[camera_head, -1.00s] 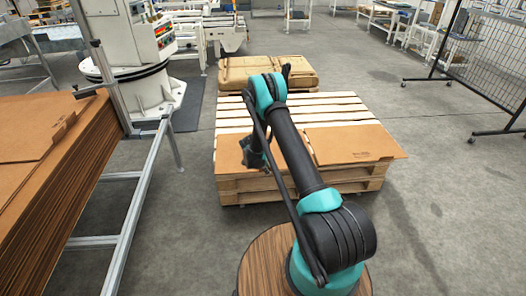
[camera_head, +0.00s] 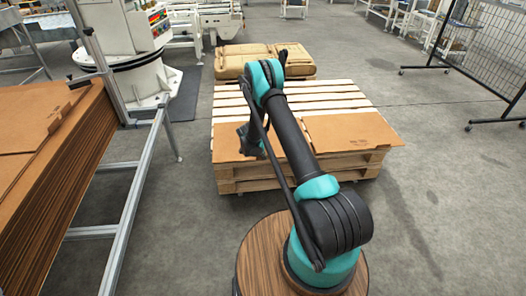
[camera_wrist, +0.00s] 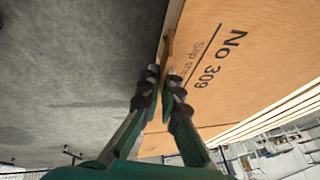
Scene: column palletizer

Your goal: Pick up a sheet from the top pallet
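A flat brown cardboard sheet (camera_head: 350,130) lies on the near part of the top wooden pallet (camera_head: 290,101), its right corner sticking out past the pallet. In the wrist view the sheet (camera_wrist: 235,75) carries the print "No 309". My gripper (camera_head: 252,142) is at the sheet's near edge, left of the middle. In the wrist view my two fingers (camera_wrist: 162,82) are close together, one on each side of the sheet's edge, and look shut on it. My arm hides part of the sheet.
A tall stack of brown cardboard (camera_head: 50,165) stands at the left behind a grey metal frame (camera_head: 130,205). A white machine (camera_head: 140,80) stands behind it. A tan load (camera_head: 240,60) sits behind the pallet. A mesh fence (camera_head: 490,55) stands at the right. The floor right of the pallet is clear.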

